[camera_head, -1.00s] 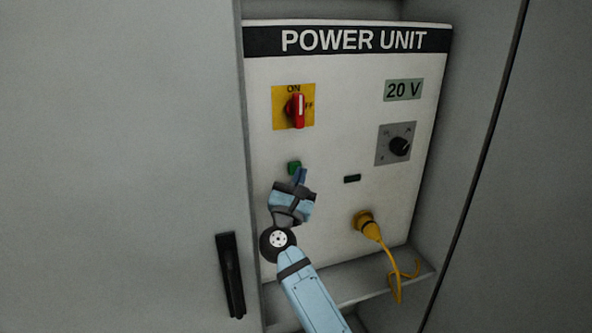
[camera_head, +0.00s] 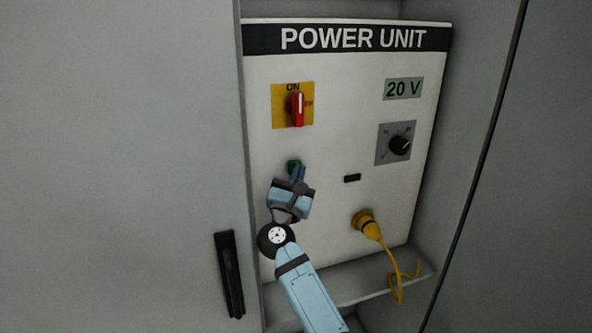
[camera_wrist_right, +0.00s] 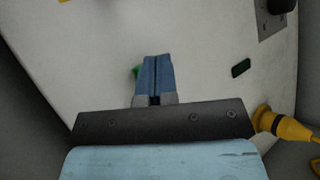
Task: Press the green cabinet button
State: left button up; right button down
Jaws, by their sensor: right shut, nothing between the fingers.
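The green button (camera_head: 292,166) is on the white power unit panel, below the red switch. In the right wrist view only a sliver of the green button (camera_wrist_right: 135,71) shows at the left of the fingertips; the rest is hidden behind them. My right gripper (camera_head: 298,172) is shut and empty, with its blue fingertips pointing up at the button. In the right wrist view the fingers (camera_wrist_right: 156,58) lie side by side. I cannot tell whether they touch the button. My left gripper is not in view.
The panel (camera_head: 340,110) sits inside a grey cabinet. It carries a red switch (camera_head: 298,108), a 20 V display (camera_head: 403,89), a black knob (camera_head: 400,145), a small dark rectangle (camera_head: 352,178) and a yellow plug (camera_head: 365,224) with a cable. A cabinet door with a black handle (camera_head: 229,274) is at left.

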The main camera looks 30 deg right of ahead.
jog(key=shift+w+d+r+b, duration=0.1)
jog(key=shift+w+b, duration=0.3)
jog(key=shift+w, duration=0.1)
dwell(0.7)
dwell(0.3)
jog(key=shift+s+a, duration=0.45)
jog(key=shift+s, duration=0.3)
